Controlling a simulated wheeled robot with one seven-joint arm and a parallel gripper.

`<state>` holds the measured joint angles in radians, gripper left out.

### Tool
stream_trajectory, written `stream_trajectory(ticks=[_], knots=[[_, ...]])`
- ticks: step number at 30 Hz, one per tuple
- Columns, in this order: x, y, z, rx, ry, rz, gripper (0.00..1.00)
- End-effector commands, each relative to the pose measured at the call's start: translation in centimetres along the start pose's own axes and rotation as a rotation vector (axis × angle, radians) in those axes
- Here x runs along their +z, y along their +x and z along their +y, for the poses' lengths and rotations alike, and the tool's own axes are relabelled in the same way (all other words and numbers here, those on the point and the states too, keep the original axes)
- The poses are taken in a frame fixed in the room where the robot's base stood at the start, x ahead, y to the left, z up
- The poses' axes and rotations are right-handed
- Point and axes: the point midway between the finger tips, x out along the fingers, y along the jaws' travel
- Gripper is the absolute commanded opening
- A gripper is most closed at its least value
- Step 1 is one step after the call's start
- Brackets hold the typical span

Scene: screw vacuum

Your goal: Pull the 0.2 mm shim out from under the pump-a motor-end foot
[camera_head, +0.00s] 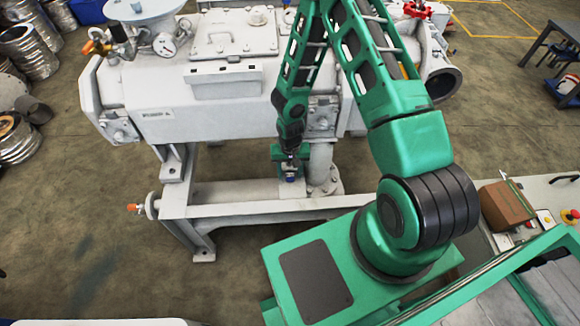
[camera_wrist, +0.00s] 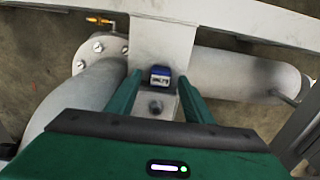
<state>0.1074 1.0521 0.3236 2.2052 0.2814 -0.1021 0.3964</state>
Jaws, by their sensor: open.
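My gripper (camera_wrist: 158,76) is open, with its two green fingers reaching down on either side of a small dark blue piece with a white label (camera_wrist: 161,75). The label is too small to read. The piece sits on a grey-white bracket of the frame (camera_wrist: 160,45), with a round bolt or hole nearer my gripper. It may be the shim's tab, but no thin metal sheet can be made out. In the head view my gripper (camera_head: 290,160) points down beside the pump's lower pipe, with a bit of blue (camera_head: 291,180) just below it. The pump (camera_head: 215,95) stands on the frame above.
A vertical pipe with a bolted flange (camera_head: 322,170) stands close right of my gripper. It shows at left in the wrist view (camera_wrist: 95,50), and a horizontal pipe (camera_wrist: 245,75) lies at right. The frame beam (camera_head: 240,208) runs in front. Open floor (camera_head: 90,240) lies to the left.

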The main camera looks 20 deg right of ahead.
Motion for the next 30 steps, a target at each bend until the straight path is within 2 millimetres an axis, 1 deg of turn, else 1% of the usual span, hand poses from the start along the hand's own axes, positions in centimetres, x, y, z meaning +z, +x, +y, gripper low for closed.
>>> stream_trajectory(ticks=[4, 13, 14, 15, 17, 18, 19, 23, 30], knots=[[0.06, 0.74, 0.03, 0.001, 0.0, -0.001, 0.47], [0.03, 0.84, 0.03, 0.001, 0.0, 0.0, 0.47], [0.03, 0.84, 0.03, 0.001, 0.0, 0.0, 0.4], [0.03, 0.84, 0.03, 0.001, 0.0, 0.0, 0.3], [0.03, 0.83, 0.03, 0.001, 0.0, 0.0, 0.16], [0.03, 0.83, 0.03, 0.001, 0.0, 0.0, 0.06], [0.03, 0.83, 0.03, 0.001, 0.0, 0.0, 0.02], [0.07, 0.82, 0.02, 0.001, 0.0, 0.0, 0.02], [0.78, 0.83, 0.01, 0.001, 0.0, 0.0, 0.02]])
